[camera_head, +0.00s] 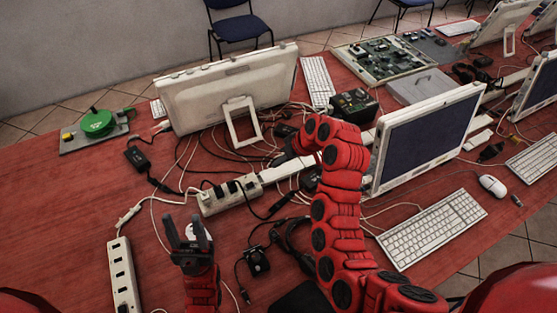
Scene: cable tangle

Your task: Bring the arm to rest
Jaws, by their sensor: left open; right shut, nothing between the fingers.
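My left gripper (185,232) is at the lower left, its two dark fingers pointing up and spread apart, with nothing between them. It is just in front of a cream power strip (228,194) with plugs in it. A small white round object behind its right finger is partly hidden. My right arm (340,215) rises through the middle and bends left at the top. My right gripper (283,157) is at its far end, dark and small among the cables, shut and empty. Its fingertips are hard to make out against the cables.
The red table (80,200) holds tangled cables, a monitor (228,85) at back left, another monitor (425,140) beside my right arm, a keyboard (432,228), a mouse (492,186) and a white power strip (123,275) at front left. The table's left part is fairly clear.

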